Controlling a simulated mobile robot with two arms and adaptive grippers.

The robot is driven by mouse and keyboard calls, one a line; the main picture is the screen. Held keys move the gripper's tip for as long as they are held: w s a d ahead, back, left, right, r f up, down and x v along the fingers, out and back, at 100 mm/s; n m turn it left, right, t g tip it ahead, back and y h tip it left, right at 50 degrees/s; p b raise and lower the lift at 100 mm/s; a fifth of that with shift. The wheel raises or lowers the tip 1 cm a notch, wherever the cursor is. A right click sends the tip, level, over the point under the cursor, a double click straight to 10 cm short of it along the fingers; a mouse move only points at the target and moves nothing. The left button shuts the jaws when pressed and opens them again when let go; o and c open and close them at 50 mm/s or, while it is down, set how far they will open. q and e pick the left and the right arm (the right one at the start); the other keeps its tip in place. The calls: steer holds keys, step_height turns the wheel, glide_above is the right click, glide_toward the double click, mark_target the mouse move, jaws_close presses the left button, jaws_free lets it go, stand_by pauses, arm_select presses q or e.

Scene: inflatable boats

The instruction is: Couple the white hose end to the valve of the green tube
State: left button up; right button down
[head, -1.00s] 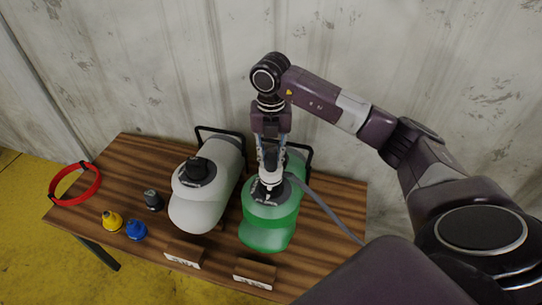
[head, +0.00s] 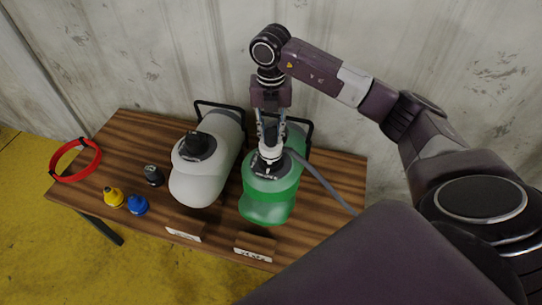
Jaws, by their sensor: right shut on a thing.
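The green tube (head: 266,209) lies on the wooden table, with a white band across it and a dark valve (head: 268,171) on top. My right gripper (head: 270,143) points straight down above the valve and is shut on the white hose end (head: 269,153). The hose end is upright at the valve and seems to touch it; I cannot tell whether it is locked on. A grey hose (head: 320,180) runs from it to the lower right, behind my arm. My left gripper is not in view.
A grey-white tube (head: 195,185) with a black valve lies left of the green one. Black (head: 154,175), yellow (head: 113,197) and blue (head: 137,204) caps and a red ring (head: 76,160) are at the table's left. Two label blocks (head: 186,231) stand at the front edge.

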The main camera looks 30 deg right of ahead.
mark_target(271, 145)
steer(key=shift+f+b, duration=0.65)
steer(key=shift+f, duration=0.45)
steer(key=shift+f+b, duration=0.3)
steer(key=shift+f, duration=0.15)
steer(key=shift+f+b, duration=0.6)
steer(key=shift+f, duration=0.2)
stand_by(0.4)
stand_by(0.3)
steer(key=shift+r+m+p, duration=0.1)
steer(key=shift+m+p, duration=0.45)
steer(key=shift+m, duration=1.55)
